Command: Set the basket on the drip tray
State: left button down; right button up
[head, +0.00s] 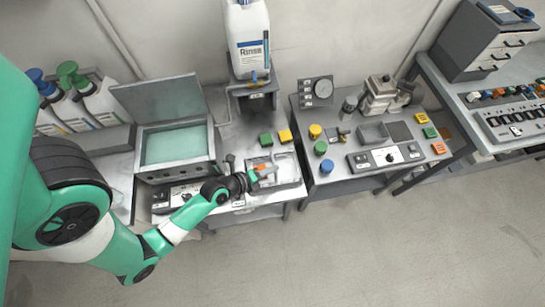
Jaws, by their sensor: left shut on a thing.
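My left gripper (264,173) reaches in from the left, over the front of the middle bench. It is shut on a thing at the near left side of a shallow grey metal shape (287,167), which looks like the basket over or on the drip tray. The two are too small and alike in colour to part clearly, and I cannot tell whether they touch. A small orange patch shows just behind the fingertips. The gripper and wrist hide part of the basket's left side. My right gripper is not in view.
An open bath (178,146) with teal liquid and a raised lid stands left of the gripper. A Rinse jug (250,45) stands on a stand behind. Green (266,139) and yellow (285,136) blocks lie behind the tray. A control-panel bench (370,135) stands right, past a gap.

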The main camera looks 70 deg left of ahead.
pick_arm(q)
jog(key=shift+w, duration=0.1)
jog(key=c, duration=0.9)
grip_release()
jog(key=shift+o, duration=0.2)
jog(key=b+v, duration=0.1)
jog(key=v, duration=1.1)
jog(key=shift+r, duration=0.2)
